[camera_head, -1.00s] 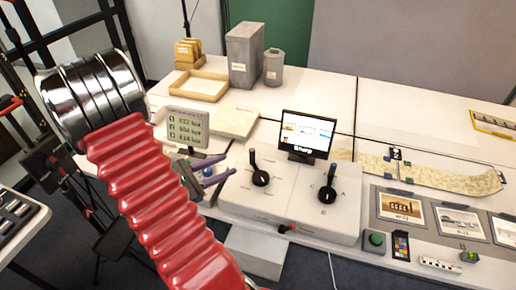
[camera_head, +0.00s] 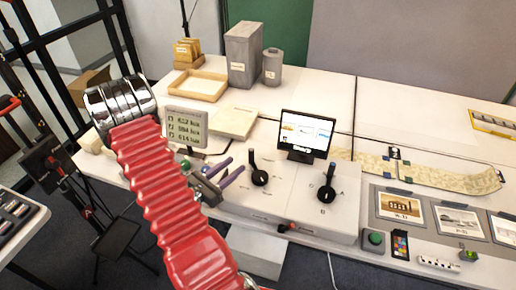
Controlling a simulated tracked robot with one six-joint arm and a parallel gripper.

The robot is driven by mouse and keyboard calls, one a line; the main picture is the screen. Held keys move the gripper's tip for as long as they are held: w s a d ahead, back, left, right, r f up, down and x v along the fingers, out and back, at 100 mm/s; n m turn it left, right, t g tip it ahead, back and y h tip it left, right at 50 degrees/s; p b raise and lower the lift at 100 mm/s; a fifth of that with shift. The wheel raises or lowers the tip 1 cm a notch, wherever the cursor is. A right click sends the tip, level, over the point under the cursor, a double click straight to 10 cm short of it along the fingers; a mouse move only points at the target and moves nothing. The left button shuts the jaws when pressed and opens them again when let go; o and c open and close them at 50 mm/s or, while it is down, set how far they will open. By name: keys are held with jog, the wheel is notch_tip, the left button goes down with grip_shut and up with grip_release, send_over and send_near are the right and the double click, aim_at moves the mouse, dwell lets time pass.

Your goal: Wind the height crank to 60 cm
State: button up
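A small dark crank with an orange-red part (camera_head: 284,228) sits at the front edge of the white table, below the control boxes; I cannot tell for certain that it is the height crank. No height scale is readable. My gripper (camera_head: 237,164) is at the left of the control boxes, with its two purple-grey fingers apart and nothing seen between them. It is up and left of the crank, apart from it. My red ribbed arm cover hides part of the table's left side.
Two black levers (camera_head: 258,170) (camera_head: 327,183) stand on the white control boxes. A monitor (camera_head: 306,136) stands behind them, and a grey readout (camera_head: 187,126) is left. Photo cards (camera_head: 400,207) and a green button (camera_head: 374,239) lie to the right. A long map strip (camera_head: 430,177) lies behind the cards.

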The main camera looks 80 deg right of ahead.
jog(key=x, duration=1.3)
jog(key=shift+s+d, duration=0.15)
jog(key=shift+d, duration=0.1)
jog(key=shift+c, duration=0.4)
grip_shut()
